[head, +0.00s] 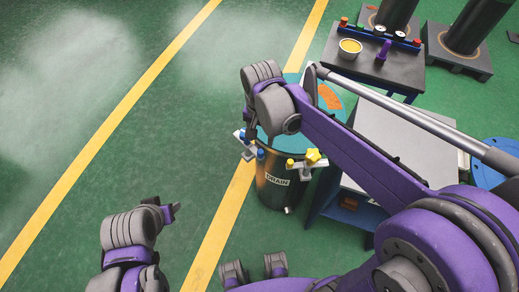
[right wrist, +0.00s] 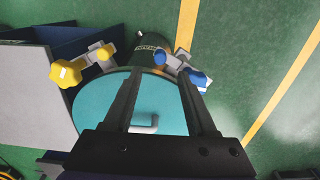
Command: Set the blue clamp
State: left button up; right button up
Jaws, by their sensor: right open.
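The blue clamp (head: 243,136), a grey bracket with blue knobs, sits at the rim of the dark drum (head: 270,193) marked DRAIN. In the right wrist view the blue clamp (right wrist: 197,80) lies just beyond the right fingertip. My right gripper (head: 250,132) is above the drum's left rim; its fingers (right wrist: 160,75) are apart with nothing held between them. The teal lid (right wrist: 88,105) with a grey handle (right wrist: 145,127) is below the fingers. A yellow-knobbed clamp (head: 312,157) is on the drum's right rim. My left gripper (head: 172,209) is low at left, its jaws unclear.
A grey-topped blue cart (head: 378,130) stands right beside the drum. Behind it a dark table (head: 362,65) holds a yellow-filled bowl (head: 349,48), a purple object and gauges. Dark cylinders (head: 478,25) stand at the upper right. Green floor at left is clear, with yellow lines.

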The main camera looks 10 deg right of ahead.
aim_at(261, 151)
notch_tip(261, 151, down, 7)
jog(key=shift+f, duration=0.2)
grip_shut()
dwell(0.3)
dwell(1.2)
